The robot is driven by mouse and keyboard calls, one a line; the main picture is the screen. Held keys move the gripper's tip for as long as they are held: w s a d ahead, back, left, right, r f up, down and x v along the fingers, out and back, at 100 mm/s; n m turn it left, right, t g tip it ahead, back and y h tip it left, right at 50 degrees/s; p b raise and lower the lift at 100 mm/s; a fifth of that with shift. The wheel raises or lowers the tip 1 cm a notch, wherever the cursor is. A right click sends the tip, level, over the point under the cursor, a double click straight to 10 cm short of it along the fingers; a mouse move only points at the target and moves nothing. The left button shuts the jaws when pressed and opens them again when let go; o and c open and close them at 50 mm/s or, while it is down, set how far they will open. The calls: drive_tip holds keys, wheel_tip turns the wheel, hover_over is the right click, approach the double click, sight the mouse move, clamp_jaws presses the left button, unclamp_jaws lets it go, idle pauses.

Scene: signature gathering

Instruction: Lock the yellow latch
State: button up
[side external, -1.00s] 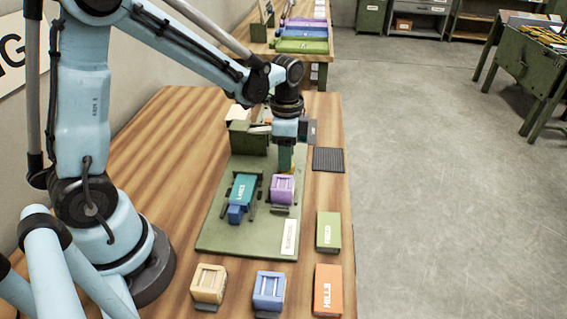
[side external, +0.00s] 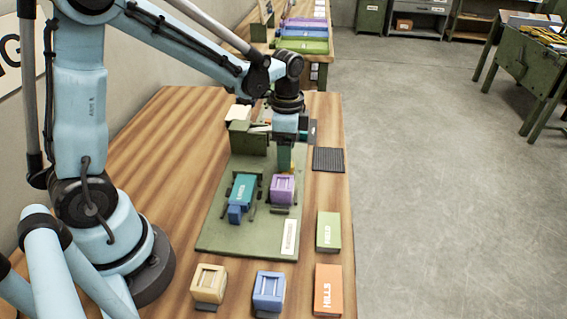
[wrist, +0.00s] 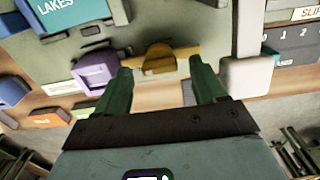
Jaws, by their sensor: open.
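The yellow latch (wrist: 158,62) shows in the wrist view just beyond and between my gripper's fingertips. In the side view only a small bit of yellow shows beside the fingers, and the rest is hidden behind my gripper (side external: 285,166). In the wrist view my gripper (wrist: 164,80) has its two green fingers spread apart, with nothing held between them. The fingers point at the latch, one to each side of it. I cannot tell whether they touch it. The latch sits near the edge of the green board (side external: 225,238).
A purple block (side external: 283,189) and a teal LAKES block (side external: 242,188) are on the board close to my gripper. A green FIELD block (side external: 328,231), orange HILLS block (side external: 328,290), blue block (side external: 269,290) and tan block (side external: 209,283) stand nearer. A dark ribbed mat (side external: 328,159) lies to the right.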

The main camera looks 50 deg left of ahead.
wheel_tip(320, 180, up, 11)
idle(0.5)
drive_tip(key=s+d+f+n+t, duration=0.2)
drive_tip(key=s+n+t, duration=0.5)
drive_tip(key=s+n, duration=0.2)
drive_tip(key=shift+d+f, duration=0.15)
drive_tip(key=shift+d, duration=0.15)
